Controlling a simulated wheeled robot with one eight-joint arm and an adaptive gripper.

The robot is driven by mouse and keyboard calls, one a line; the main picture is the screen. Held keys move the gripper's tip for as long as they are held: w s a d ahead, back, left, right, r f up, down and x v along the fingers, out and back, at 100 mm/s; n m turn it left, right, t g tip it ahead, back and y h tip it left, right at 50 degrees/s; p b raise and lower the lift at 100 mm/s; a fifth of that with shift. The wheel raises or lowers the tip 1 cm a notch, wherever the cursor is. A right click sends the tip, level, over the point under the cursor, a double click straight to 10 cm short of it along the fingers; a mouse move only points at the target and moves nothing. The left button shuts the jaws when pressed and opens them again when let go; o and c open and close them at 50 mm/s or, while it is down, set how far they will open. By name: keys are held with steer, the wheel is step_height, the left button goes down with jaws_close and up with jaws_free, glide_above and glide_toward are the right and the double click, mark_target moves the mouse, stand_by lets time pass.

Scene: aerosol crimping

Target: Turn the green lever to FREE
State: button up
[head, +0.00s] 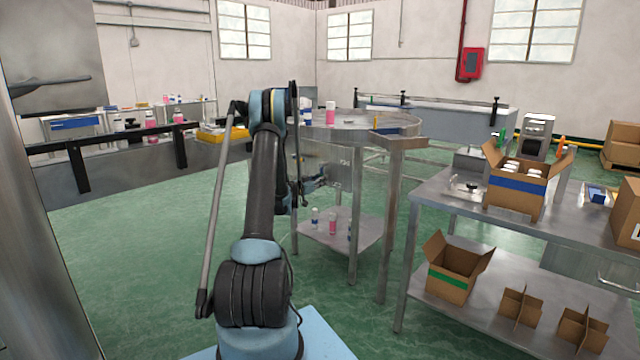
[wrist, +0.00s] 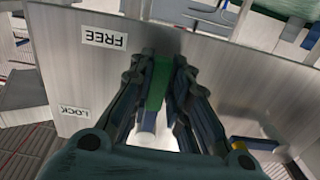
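The green lever (wrist: 158,84) shows in the wrist view between the two fingers of my gripper (wrist: 163,68). The fingers close in on it from both sides and appear shut on it; its lower part is partly hidden. It lies in front of a metal panel (wrist: 210,75). The FREE label (wrist: 104,37) and the LOCK label (wrist: 75,112) are upside down in this view, both left of the lever, with FREE nearer the lever's upper end. In the head view my gripper (head: 318,181) is small beside the round table's side panel (head: 335,160), and the lever cannot be made out.
The round metal table (head: 365,128) carries a pink can (head: 330,113); more bottles stand on its lower shelf (head: 345,238). A metal bench (head: 450,210) with open cardboard boxes (head: 520,190) stands at right. Green floor (head: 140,250) is free at left.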

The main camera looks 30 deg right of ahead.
steer(key=o, duration=0.3)
steer(key=shift+w+a, duration=0.15)
steer(key=shift+w, duration=0.1)
steer(key=shift+s, duration=0.1)
steer(key=shift+s, duration=0.1)
steer(key=v, duration=1.2)
steer(key=shift+f, duration=0.1)
